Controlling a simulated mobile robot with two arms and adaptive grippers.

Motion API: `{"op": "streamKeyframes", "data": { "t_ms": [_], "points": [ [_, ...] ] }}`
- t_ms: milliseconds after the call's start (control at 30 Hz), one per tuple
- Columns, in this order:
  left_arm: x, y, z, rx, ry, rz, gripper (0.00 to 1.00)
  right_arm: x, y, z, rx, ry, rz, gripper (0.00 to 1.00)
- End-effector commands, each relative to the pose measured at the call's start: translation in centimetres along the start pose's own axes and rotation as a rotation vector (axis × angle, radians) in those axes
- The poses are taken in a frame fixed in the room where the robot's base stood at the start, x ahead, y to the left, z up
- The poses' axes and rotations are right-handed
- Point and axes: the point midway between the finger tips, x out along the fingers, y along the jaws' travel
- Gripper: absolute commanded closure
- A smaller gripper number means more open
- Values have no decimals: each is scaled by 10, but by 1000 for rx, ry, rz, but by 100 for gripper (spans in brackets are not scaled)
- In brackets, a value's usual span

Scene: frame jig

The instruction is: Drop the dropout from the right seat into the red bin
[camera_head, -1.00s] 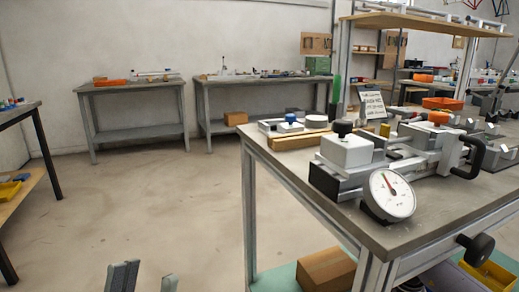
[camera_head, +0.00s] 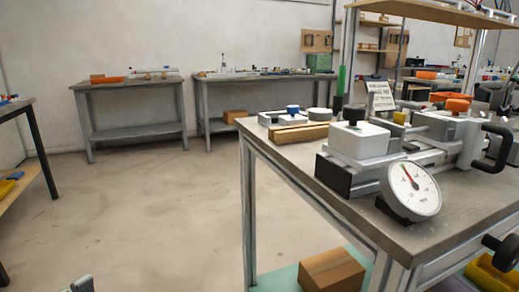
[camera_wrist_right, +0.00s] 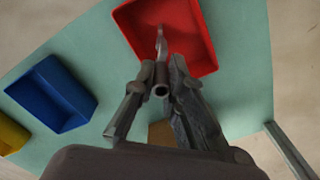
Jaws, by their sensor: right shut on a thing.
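In the right wrist view my right gripper (camera_wrist_right: 160,82) is shut on the dropout (camera_wrist_right: 161,92), a small grey metal piece with a round hole and a narrow tip pointing away. The red bin (camera_wrist_right: 199,29) lies below and beyond it; the dropout's tip overlaps the bin in the picture, and the piece is held above it. In the head view only a grey tip of what looks like my left gripper (camera_head: 82,285) shows at the bottom left edge. The frame jig (camera_head: 440,150) stands on the workbench at the right; I cannot make out its right seat.
A blue bin (camera_wrist_right: 54,94) and a yellow bin (camera_wrist_right: 10,136) sit left of the red one on a green surface (camera_wrist_right: 105,70). A dial gauge (camera_head: 411,190) stands at the workbench's front edge (camera_head: 330,215). A cardboard box (camera_head: 331,270) is below. The floor at left is clear.

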Motion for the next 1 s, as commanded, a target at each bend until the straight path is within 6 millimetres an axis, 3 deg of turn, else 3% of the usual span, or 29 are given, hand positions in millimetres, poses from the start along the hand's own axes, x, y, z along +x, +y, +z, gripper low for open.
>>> {"op": "streamKeyframes", "data": {
  "t_ms": [133, 467, 500, 800, 1000],
  "points": [
    [-7, 0, 2, 0, -1, 0, 54, 10, 0, 0, 0, 0, 0, 100],
    [-7, 0, 2, 0, -2, 0, 54, 11, 0, 0, 0, 1, 0, 100],
    [-7, 0, 2, 0, -2, 0, 54, 11, 0, 0, 0, 1, 0, 87],
    [-7, 0, 2, 0, -3, 0, 54, 11, 0, 0, 0, 0, 0, 67],
    [-8, 0, 2, 0, -3, 0, 54, 11, 0, 0, 0, 1, 0, 65]
  ]
}}
